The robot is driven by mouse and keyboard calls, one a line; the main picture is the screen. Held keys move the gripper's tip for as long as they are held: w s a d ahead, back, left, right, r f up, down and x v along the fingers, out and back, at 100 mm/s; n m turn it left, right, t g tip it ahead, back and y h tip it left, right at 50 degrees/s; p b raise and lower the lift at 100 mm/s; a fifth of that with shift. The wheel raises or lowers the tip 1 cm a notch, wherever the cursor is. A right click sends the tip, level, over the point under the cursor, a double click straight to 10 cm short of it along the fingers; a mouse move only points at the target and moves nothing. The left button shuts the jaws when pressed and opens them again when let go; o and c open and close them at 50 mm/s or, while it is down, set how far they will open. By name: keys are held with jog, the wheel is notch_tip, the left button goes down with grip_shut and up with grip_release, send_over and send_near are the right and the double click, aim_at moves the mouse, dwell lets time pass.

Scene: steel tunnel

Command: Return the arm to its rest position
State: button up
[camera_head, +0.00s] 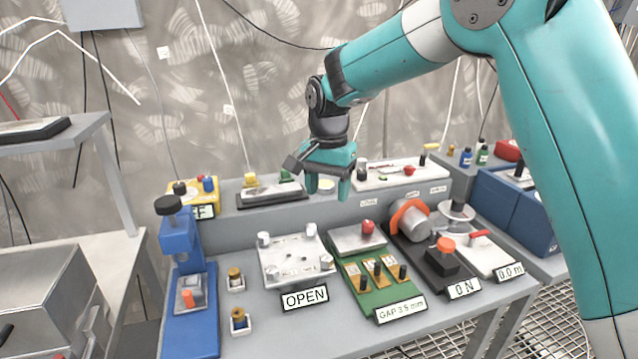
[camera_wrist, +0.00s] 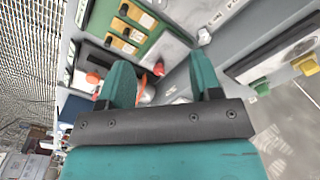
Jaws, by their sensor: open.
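My teal arm comes in from the upper right of the head view and bends down over the bench (camera_head: 245,345). My gripper (camera_head: 328,186) hangs above the back of the bench, fingers pointing down, in front of the raised rear ledge. In the wrist view my gripper (camera_wrist: 163,85) shows two teal fingers spread apart with nothing between them. The green board (camera_head: 372,290) lies below and in front of it. The white plate marked OPEN (camera_head: 292,258) is to its lower left.
A blue press (camera_head: 186,270) stands at the bench's left. An orange-collared motor (camera_head: 408,218) and an instrument marked 0.0 m (camera_head: 487,255) sit at the right. The rear ledge holds a dark tray (camera_head: 272,197) and a white panel (camera_head: 395,175). Open air surrounds the arm above the bench.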

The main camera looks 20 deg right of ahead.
jog(key=s+a+r+n+y, duration=0.2)
jog(key=s+n, duration=0.6)
jog(key=s, duration=0.7)
jog(key=s+a+r+n+y, duration=0.2)
jog(key=s+n, duration=0.5)
jog(key=s, duration=0.9)
jog(key=shift+s+a+n, duration=0.2)
jog(key=shift+a+n, duration=0.2)
